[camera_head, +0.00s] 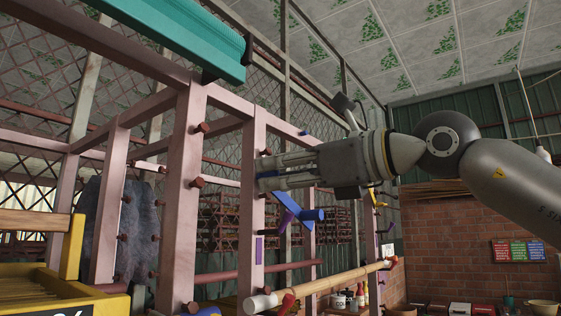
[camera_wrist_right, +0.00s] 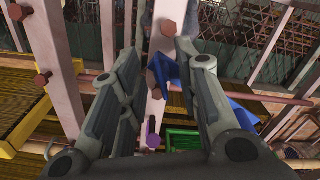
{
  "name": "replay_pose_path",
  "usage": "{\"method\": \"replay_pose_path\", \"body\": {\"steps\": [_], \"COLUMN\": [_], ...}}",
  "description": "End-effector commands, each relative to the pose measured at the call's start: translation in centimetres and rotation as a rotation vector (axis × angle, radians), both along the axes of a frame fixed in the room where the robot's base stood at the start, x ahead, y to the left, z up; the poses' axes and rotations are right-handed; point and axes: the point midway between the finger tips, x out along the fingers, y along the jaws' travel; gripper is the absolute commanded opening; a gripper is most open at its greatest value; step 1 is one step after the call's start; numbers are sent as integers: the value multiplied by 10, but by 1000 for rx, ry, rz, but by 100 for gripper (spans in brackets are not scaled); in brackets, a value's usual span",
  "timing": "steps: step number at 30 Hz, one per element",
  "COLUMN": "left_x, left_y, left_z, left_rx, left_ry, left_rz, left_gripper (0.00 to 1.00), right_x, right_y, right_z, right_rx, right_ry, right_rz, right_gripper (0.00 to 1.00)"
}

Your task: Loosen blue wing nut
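A blue part (camera_wrist_right: 160,72), which looks like the wing nut, sits on the pink post between the fingertips in the right wrist view. In the head view a little blue (camera_head: 266,175) shows at the fingertips, mostly hidden by the fingers. My right gripper (camera_head: 262,172) reaches in from the right to the front face of the post. In the wrist view its two fingers (camera_wrist_right: 158,62) are spread apart on either side of the blue part; contact cannot be told. My left gripper is not in view.
A larger blue bracket (camera_head: 298,214) juts out just below my right gripper. A purple part (camera_head: 259,249) is on the same post (camera_head: 252,215), lower down. Red-brown bolts (camera_head: 201,127) stick out of the neighbouring post. A wooden pole (camera_head: 320,284) crosses below.

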Motion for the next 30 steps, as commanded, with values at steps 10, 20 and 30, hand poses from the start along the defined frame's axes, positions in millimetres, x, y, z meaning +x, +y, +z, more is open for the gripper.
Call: {"method": "replay_pose_path", "body": {"steps": [10, 20, 30], "left_x": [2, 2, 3], "left_y": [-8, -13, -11], "left_z": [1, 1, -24], "left_rx": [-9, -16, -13], "left_ry": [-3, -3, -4], "left_rz": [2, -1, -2], "left_gripper": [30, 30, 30], "right_x": [2, 2, 2], "right_y": [2, 2, 2], "right_z": [-1, -1, -3], "right_rx": [0, -1, 100], "right_ry": [0, 0, 134], "right_rz": [-1, 0, 1], "right_gripper": [25, 0, 0]}}
